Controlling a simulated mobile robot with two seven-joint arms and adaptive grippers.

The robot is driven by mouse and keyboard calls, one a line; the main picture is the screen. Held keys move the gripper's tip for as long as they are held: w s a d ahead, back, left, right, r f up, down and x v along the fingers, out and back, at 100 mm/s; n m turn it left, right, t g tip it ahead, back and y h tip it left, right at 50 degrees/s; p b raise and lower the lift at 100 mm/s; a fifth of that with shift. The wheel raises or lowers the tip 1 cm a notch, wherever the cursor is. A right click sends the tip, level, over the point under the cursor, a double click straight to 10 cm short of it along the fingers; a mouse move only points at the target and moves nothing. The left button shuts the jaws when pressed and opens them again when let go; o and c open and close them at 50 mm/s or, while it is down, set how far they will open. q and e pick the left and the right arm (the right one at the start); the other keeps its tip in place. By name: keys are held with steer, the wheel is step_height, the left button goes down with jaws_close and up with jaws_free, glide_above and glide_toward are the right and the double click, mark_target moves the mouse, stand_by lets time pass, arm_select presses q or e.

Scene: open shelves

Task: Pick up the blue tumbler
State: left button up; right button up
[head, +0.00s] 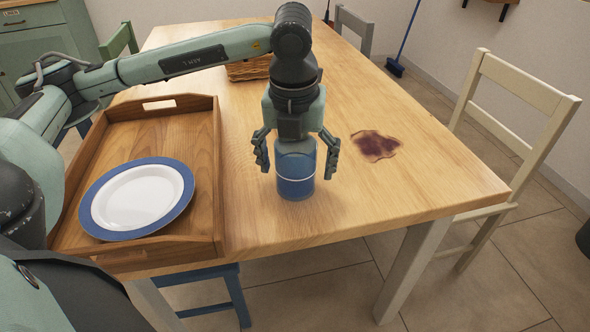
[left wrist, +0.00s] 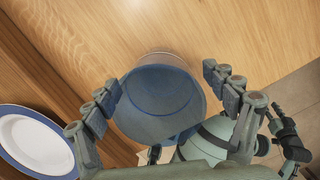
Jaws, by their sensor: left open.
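The blue tumbler (head: 295,184) stands upright on the wooden table (head: 420,165), near its front edge. It has a clear upper part and a pale band. My left gripper (head: 297,166) is open above it and points down, with one finger on each side of the tumbler. A gap shows between each finger and the tumbler wall. In the left wrist view the tumbler (left wrist: 162,103) sits between the open fingers of my left gripper (left wrist: 164,92), seen from above. My right gripper does not show in the head view.
A wooden tray (head: 218,200) with a blue-rimmed white plate (head: 138,198) is left of the tumbler. A dark stain (head: 376,146) is on the table to the right. A wicker basket (head: 248,70) stands behind my arm. A cream chair (head: 515,130) is at the right side.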

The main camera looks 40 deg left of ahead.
arm_select(q)
steer(key=shift+w+a+f, duration=0.1)
steer(key=shift+w+f, duration=0.05)
steer(key=shift+f, duration=0.65)
steer(key=shift+c, duration=0.5)
steer(key=c, duration=1.4)
steer(key=shift+r, duration=0.1)
